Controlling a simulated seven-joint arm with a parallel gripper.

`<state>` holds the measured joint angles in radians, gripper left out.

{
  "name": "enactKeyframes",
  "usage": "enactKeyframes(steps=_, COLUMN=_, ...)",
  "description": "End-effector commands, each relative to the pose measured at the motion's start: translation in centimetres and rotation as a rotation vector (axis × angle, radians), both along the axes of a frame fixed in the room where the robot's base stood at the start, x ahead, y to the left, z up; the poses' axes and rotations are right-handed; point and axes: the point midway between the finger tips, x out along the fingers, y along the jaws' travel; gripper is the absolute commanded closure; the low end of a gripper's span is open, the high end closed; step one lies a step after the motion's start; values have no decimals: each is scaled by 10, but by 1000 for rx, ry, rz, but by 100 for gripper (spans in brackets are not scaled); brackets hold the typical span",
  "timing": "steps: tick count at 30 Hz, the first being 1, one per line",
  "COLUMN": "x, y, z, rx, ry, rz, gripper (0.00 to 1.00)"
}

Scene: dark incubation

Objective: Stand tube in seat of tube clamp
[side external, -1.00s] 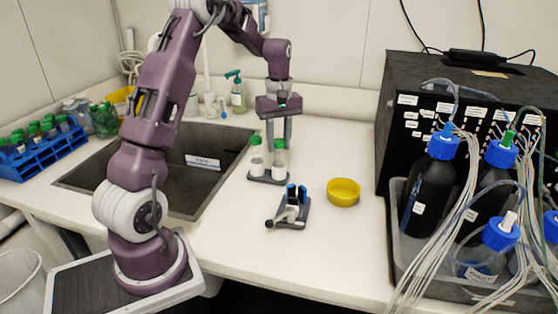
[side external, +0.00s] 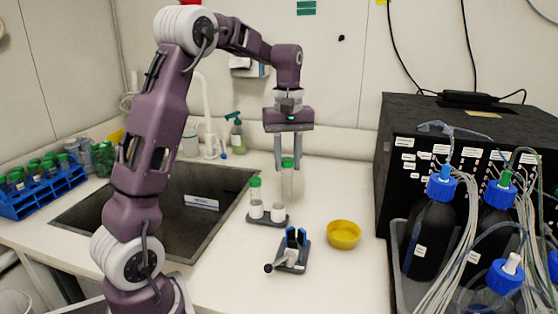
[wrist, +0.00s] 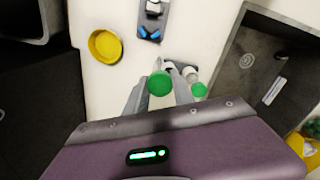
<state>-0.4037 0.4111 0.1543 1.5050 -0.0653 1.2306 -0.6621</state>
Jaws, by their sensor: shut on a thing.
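My gripper (side external: 287,163) is shut on a clear tube (side external: 288,184) with a green cap, held upright near its cap. In the wrist view the held tube's green cap (wrist: 160,83) shows between the fingers. The tube is above and slightly behind a dark two-place holder (side external: 266,221). A second green-capped tube (side external: 255,197) stands in the holder's left place; the right place is a white cup (side external: 277,212) without a tube. The tube clamp (side external: 291,262), a dark base with blue jaws and a lever, lies in front of the holder. Its seat is too small to make out.
A yellow bowl (side external: 343,235) sits right of the clamp. A sink (side external: 160,207) lies left of the holder. Bottles with blue caps (side external: 440,184) and loose tubing crowd the right. The white counter between holder, clamp and bowl is clear.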

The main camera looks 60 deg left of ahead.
Motion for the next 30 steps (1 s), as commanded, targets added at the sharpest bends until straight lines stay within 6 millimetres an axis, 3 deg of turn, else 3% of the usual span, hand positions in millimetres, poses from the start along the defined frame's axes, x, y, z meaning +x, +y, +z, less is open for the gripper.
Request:
enactKeyframes(steps=3, x=-9, y=-41, z=-8, rx=-1, ry=1, rz=-128, gripper=100)
enactKeyframes(steps=8, x=-21, y=-73, z=-17, rx=0, ry=0, rz=-237, gripper=100)
enactKeyframes(steps=18, x=-22, y=-76, z=-43, rx=0, ry=0, rz=-248, gripper=100)
enactKeyframes(steps=30, x=-22, y=-76, z=-47, rx=1, ry=-1, rz=-248, gripper=100)
